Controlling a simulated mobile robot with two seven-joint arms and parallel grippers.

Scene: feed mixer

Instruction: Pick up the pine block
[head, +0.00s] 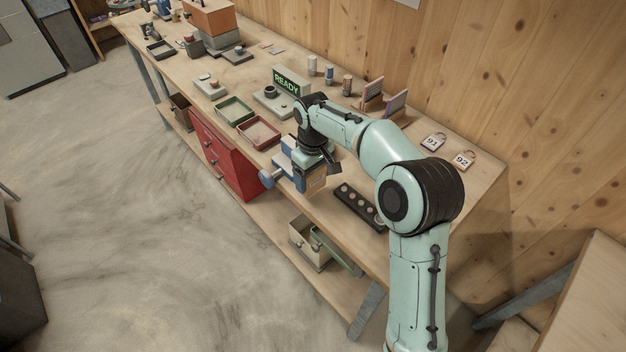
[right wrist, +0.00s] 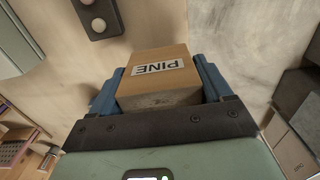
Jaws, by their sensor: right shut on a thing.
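The pine block (right wrist: 155,75) is tan wood with a white label reading PINE. In the right wrist view it sits between the two blue fingers of my right gripper (right wrist: 160,92), which is shut on it. In the head view my right gripper (head: 312,162) reaches down at the bench's front edge, with the block (head: 315,180) under it. A blue vise with a round-ended handle (head: 268,178) is close to the block's left; I cannot tell whether they touch. My left gripper is not in view.
A black strip with round pockets (head: 358,205) lies right of the block. Green (head: 235,110) and pink (head: 259,132) trays, a READY display (head: 287,82) and padlocks tagged 91 (head: 432,142) and 92 (head: 463,160) stand on the bench. A red drawer cabinet (head: 225,160) is below. Floor in front is clear.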

